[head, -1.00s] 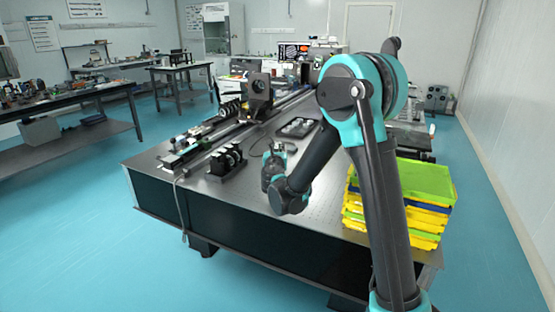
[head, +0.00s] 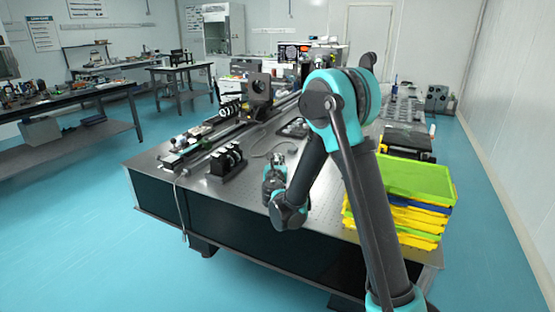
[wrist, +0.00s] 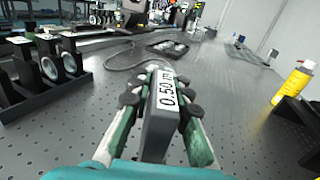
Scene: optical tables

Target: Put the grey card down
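My gripper (head: 276,160) is over the near part of the optical table (head: 240,200) in the head view. In the wrist view, my gripper (wrist: 160,88) is shut on the grey card (wrist: 157,128), a dark grey upright slab with a white label reading "0.50 m". The fingers lie along both sides of it. Its lower end is hidden by my gripper's body. I cannot tell whether it touches the tabletop. In the head view the card is too small to make out.
A black mount with round optics (head: 228,160) stands left of my gripper. Beyond are a cable (wrist: 125,62) and a black tray (wrist: 168,47). A yellow bottle (wrist: 294,82) and stacked bins (head: 415,180) are to the right. Bare perforated tabletop lies between.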

